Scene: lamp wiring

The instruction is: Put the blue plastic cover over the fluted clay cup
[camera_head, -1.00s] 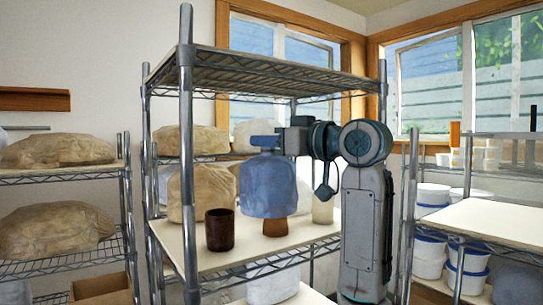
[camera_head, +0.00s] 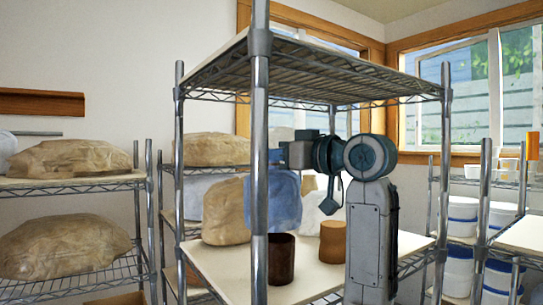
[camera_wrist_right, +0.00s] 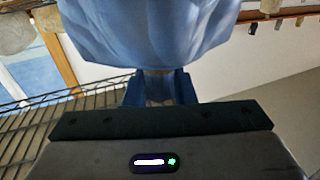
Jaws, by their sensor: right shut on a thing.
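The blue plastic cover (camera_head: 285,198) hangs from my right gripper (camera_head: 276,156), with a shelf post crossing in front of it. In the right wrist view the cover (camera_wrist_right: 150,35) spreads just beyond the closed fingers (camera_wrist_right: 158,88). A dark brown cup (camera_head: 282,262) stands on the shelf board below the cover. A tan clay cup (camera_head: 333,241) stands to its right, beside my right arm, uncovered. Fluting cannot be made out on either cup at this size. My left gripper is out of view.
The shelf board (camera_head: 310,284) lies under a wire upper shelf (camera_head: 330,75). The near post (camera_head: 260,130) stands in front of the cover. Wrapped tan bundles (camera_head: 226,212) sit behind the cover. Another rack with bundles (camera_head: 70,158) is at left, white tubs (camera_head: 462,213) at right.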

